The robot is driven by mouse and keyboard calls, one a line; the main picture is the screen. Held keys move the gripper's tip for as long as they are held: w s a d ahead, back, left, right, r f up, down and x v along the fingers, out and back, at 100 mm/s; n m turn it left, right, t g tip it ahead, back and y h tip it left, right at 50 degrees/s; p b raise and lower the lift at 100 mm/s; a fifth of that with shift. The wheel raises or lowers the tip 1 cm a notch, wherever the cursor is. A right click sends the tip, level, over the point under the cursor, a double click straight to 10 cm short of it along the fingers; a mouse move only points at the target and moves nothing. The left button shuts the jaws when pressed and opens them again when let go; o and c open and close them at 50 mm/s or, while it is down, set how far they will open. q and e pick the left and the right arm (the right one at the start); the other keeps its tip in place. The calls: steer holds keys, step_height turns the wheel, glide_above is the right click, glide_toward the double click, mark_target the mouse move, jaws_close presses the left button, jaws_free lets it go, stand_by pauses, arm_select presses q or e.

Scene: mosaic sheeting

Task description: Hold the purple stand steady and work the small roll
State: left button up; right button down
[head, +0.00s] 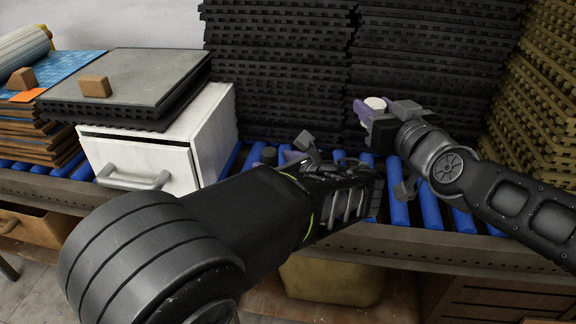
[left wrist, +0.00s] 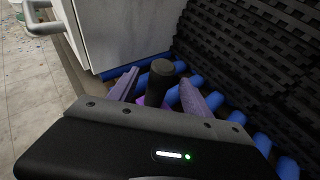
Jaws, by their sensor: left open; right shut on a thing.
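My left gripper (head: 290,156) is open low over the blue rollers, right of the white drawer box. In the left wrist view its two purple-grey fingers (left wrist: 160,82) stand on either side of a dark upright cylinder (left wrist: 161,72), with a gap showing. A bright purple patch (left wrist: 141,101) at the cylinder's foot may be the purple stand; most of it is hidden by my gripper. My right gripper (head: 372,110) is shut on a small white, ribbed piece (head: 376,103), likely the small roll, raised above the rollers.
A white drawer box (head: 215,130) with dark and grey sheets on top stands left of my left gripper. Stacks of black mats (head: 290,60) close off the back, and olive mats (head: 545,90) the right. Blue rollers (head: 398,208) lie below my right gripper.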

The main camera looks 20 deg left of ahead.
arm_select(q)
steer(key=x, duration=0.5)
steer(key=shift+w+a+f, duration=0.1)
steer(key=shift+w+a, duration=0.05)
steer(key=shift+a, duration=0.05)
steer(key=shift+c, duration=0.5)
jaws_close()
steer(key=shift+c, duration=1.2)
jaws_free()
jaws_close()
stand_by(0.4)
